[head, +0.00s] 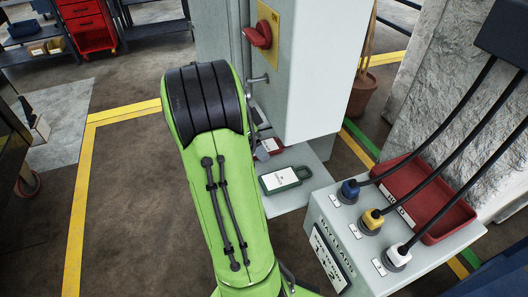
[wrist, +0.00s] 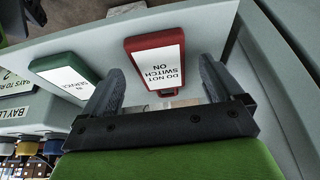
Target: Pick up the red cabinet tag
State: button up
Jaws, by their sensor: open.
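The red cabinet tag (wrist: 156,60) has a white face reading "DO NOT SWITCH ON" and a small red loop at its lower edge. It lies on a pale grey shelf (wrist: 220,37). In the head view the tag (head: 272,146) shows only in part beside my green arm. My gripper (wrist: 161,67) is open in the wrist view, with one dark finger on each side of the tag's lower part. Nothing is clamped, and I cannot tell the height gap. In the head view my arm hides most of the gripper.
A green tag (head: 284,180) lies close by on the same shelf. The grey cabinet with a red rotary switch (head: 259,35) rises behind. A box with blue, yellow and white plugs (head: 370,221) and a red tray (head: 425,195) stands right. Open floor lies left.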

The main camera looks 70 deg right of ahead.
jog(key=shift+s+d+f, duration=0.15)
jog(key=shift+f, duration=0.45)
jog(key=shift+r, duration=0.1)
jog(key=shift+c, duration=0.2)
jog(key=c, duration=1.1)
jog(key=shift+r, duration=0.2)
